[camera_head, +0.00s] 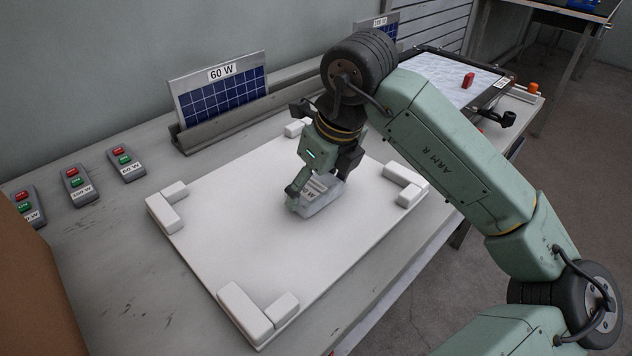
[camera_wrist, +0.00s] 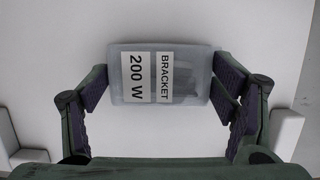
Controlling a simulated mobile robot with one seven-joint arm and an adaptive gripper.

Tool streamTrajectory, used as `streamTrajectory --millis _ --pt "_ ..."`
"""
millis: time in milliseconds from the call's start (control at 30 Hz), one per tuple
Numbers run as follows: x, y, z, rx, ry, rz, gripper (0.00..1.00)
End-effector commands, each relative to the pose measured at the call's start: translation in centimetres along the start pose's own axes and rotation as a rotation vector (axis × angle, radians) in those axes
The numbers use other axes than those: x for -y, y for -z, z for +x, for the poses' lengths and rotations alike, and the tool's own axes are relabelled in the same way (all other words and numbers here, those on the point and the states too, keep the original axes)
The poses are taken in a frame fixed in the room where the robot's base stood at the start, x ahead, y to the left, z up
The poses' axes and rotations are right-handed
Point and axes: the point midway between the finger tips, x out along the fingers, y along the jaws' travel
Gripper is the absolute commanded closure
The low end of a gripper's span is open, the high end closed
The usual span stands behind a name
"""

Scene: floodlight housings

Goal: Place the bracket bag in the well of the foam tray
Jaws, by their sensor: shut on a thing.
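The bracket bag (camera_wrist: 188,88) is a translucent grey pack with white labels reading "BRACKET" and "200 W" in the wrist view. It also shows in the head view (camera_head: 318,198), low over the middle of the white foam tray (camera_head: 240,240). My gripper (camera_wrist: 162,87) has a finger pad against each side of the bag. In the head view my gripper (camera_head: 322,180) reaches down over the tray and partly hides the bag. The tray is a flat white slab with raised corner blocks. I cannot tell whether the bag touches the tray.
A solar panel marked "60 W" (camera_head: 222,98) stands in a grey holder behind the tray. Several button boxes (camera_head: 78,184) lie at the left. A brown box edge (camera_head: 30,290) is at the lower left. A screen-like panel with a red piece (camera_head: 468,80) is at the back right.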

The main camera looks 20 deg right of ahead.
Motion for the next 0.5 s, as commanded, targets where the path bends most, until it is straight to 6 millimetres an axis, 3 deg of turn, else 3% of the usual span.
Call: streamTrajectory --millis 167,200,500 --pt "0.00 0.15 0.48 0.001 0.000 0.001 0.54" --pt "0.00 0.13 0.39 0.000 0.000 0.000 0.20" --pt "0.00 0.11 0.32 0.000 0.000 0.001 0.01"
